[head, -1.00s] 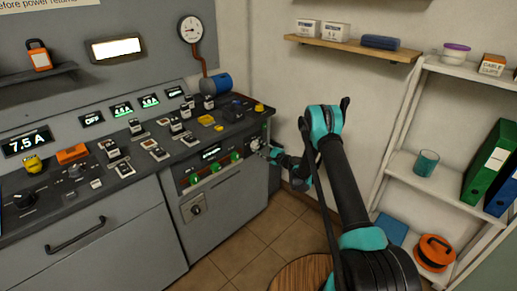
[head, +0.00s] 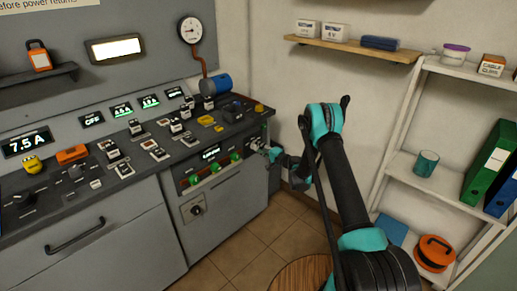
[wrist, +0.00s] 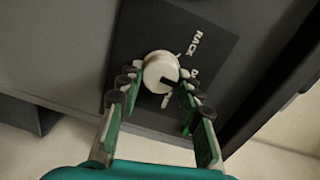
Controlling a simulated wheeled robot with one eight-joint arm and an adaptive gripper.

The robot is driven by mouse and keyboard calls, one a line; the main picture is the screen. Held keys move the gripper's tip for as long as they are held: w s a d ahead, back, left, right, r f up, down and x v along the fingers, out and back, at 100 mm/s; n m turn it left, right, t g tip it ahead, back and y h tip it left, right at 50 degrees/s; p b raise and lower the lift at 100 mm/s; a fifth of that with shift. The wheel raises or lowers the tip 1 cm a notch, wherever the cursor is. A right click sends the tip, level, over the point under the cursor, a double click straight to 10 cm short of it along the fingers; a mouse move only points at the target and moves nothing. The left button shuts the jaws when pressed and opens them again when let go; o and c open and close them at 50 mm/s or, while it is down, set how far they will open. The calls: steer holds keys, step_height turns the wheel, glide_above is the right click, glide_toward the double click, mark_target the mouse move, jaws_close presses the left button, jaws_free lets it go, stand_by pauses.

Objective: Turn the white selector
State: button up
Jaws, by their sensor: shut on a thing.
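The white selector (wrist: 160,70) is a round knob with a dark mark on its face. It sits on a dark plate (wrist: 205,50) lettered "RACK", with other lettering partly hidden by my fingers. In the wrist view my gripper (wrist: 158,88) has one finger on each side of the knob and is shut on it. The mark points down and to the right in that view. In the head view my gripper (head: 270,153) is at the right end of the console, and the knob is small and partly covered there.
The grey console (head: 240,190) carries several switches on top and green buttons on its front. A wall shelf (head: 355,48) and a white rack (head: 440,185) stand at the right. A round wooden top (head: 300,275) is low in front. Tiled floor lies between.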

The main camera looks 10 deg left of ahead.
stand_by(0.4)
steer(key=o, duration=1.2)
steer(key=shift+c, duration=0.2)
steer(key=shift+d, duration=0.1)
steer(key=v, duration=0.7)
steer(key=shift+s+d, duration=0.15)
steer(key=shift+s, duration=0.05)
steer(key=shift+n, duration=0.3)
